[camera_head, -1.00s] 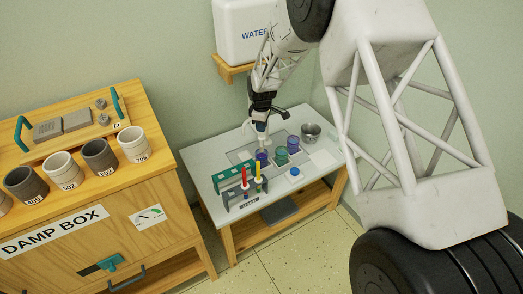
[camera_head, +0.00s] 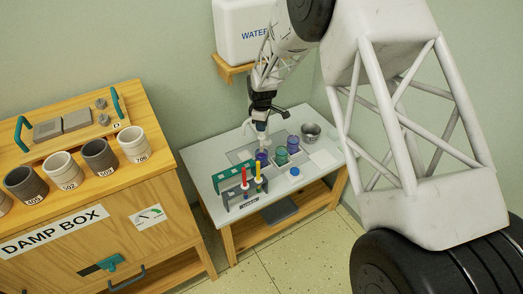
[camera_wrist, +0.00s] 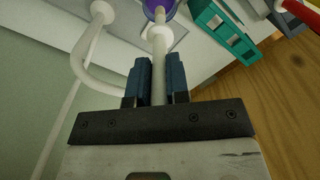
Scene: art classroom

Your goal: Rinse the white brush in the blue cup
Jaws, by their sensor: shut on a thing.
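My gripper (camera_wrist: 158,85) is shut on the white brush (camera_wrist: 158,42), whose pale handle runs between the dark fingers. In the head view my gripper (camera_head: 261,118) is above the grey-white table, with the brush (camera_head: 261,138) pointing down at a blue-purple cup (camera_head: 262,156). The cup also shows at the top edge of the wrist view (camera_wrist: 152,9), with the brush's far end at its mouth. I cannot tell how deep the tip is. A green cup (camera_head: 281,157) and another purple cup (camera_head: 293,144) stand close to the right.
A teal rack (camera_head: 227,179) and a stand with red and yellow brushes (camera_head: 250,187) are in front. A white curved pipe (camera_wrist: 93,42) is close beside my gripper. A metal pot (camera_head: 311,132) stands at right, a small blue round thing (camera_head: 295,171) nearer.

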